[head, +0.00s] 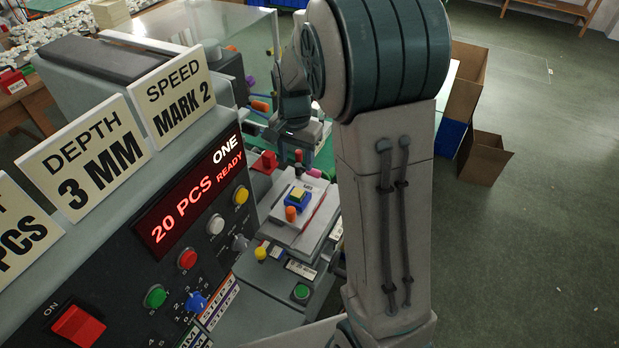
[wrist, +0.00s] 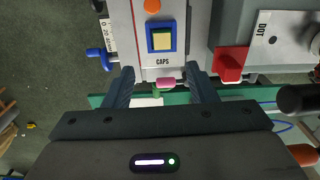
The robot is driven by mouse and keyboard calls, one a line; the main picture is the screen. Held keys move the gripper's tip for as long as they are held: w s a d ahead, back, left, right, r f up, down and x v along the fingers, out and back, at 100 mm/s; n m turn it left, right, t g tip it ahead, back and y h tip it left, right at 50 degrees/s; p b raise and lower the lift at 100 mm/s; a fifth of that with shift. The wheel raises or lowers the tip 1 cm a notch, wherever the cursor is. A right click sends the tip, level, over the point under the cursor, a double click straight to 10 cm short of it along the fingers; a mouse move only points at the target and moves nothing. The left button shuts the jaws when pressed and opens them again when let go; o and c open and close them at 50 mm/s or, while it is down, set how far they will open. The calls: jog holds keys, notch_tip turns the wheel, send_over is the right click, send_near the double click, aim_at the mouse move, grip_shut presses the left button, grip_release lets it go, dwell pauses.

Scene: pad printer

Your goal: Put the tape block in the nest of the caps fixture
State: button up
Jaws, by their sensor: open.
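The caps fixture is a light grey plate (head: 318,212) marked CAPS, and its plate (wrist: 128,30) also shows in the wrist view. A square block with a pale yellow top (wrist: 162,39), which looks like the tape block, sits inside a blue square frame (wrist: 150,49) on that plate. The yellow-topped block (head: 298,193) shows there in the head view too. I cannot tell whether it is fully seated. My gripper (wrist: 161,70) is open, its fingers apart on the near side of the block and clear of it. No block shows between the fingers.
A pink knob (wrist: 166,82) lies between the finger lines at the plate's near edge. An orange knob (wrist: 152,6) is beyond the block, a blue knob (wrist: 96,53) at left, a red block (wrist: 229,65) at right. The control panel (head: 190,200) stands left of the fixture.

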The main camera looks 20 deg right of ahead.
jog(key=s+r+n+t, duration=0.1)
jog(key=s+r+n, duration=0.3)
jog(key=s, duration=0.6)
jog(key=s+r+n+t, duration=0.2)
jog(key=s+r+n, duration=0.2)
jog(key=s, duration=0.7)
jog(key=shift+s+r+n+t, duration=0.3)
jog(key=shift+r+n, duration=0.1)
jog(key=shift+r, duration=0.5)
